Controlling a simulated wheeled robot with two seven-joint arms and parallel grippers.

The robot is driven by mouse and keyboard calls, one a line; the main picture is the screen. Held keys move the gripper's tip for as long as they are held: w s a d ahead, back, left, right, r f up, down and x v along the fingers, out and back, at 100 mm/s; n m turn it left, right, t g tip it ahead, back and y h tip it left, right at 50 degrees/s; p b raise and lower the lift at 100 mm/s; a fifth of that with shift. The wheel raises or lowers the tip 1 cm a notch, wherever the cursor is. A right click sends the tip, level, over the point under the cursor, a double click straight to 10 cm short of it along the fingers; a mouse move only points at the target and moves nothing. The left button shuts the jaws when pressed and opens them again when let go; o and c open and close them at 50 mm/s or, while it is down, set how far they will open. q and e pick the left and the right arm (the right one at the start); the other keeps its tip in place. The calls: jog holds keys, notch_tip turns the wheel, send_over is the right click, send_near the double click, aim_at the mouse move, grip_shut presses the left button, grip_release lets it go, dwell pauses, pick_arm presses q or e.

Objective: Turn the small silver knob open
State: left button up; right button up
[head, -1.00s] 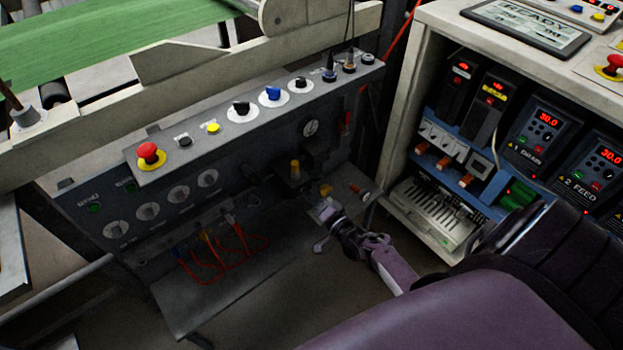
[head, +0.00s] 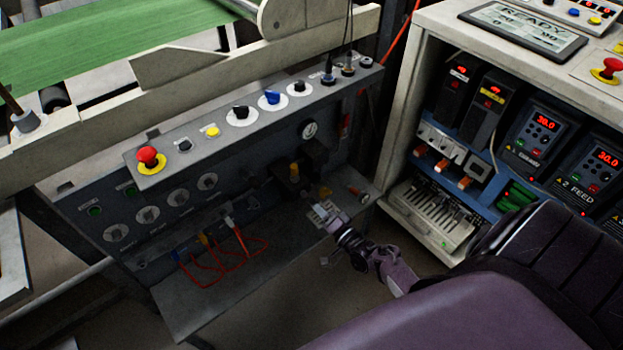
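My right gripper (head: 331,218) reaches in from the lower right, at the right end of the lower shelf under the control panel. Its tips are small and dark here, and I cannot tell whether they are apart or closed. My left gripper is not in view.
A sloping panel (head: 218,145) above carries a red emergency button (head: 148,157) and several knobs. A round gauge (head: 309,130) sits below its right end. Red cables (head: 240,240) loop over the shelf at left. A cabinet (head: 398,130) stands at right.

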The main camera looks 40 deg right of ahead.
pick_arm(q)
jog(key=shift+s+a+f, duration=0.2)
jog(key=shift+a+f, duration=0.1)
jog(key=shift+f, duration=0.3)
pick_arm(e)
jog(key=s, duration=0.4)
jog(key=shift+s+d, duration=0.15)
jog(key=shift+s, duration=0.1)
jog(key=shift+f, duration=0.1)
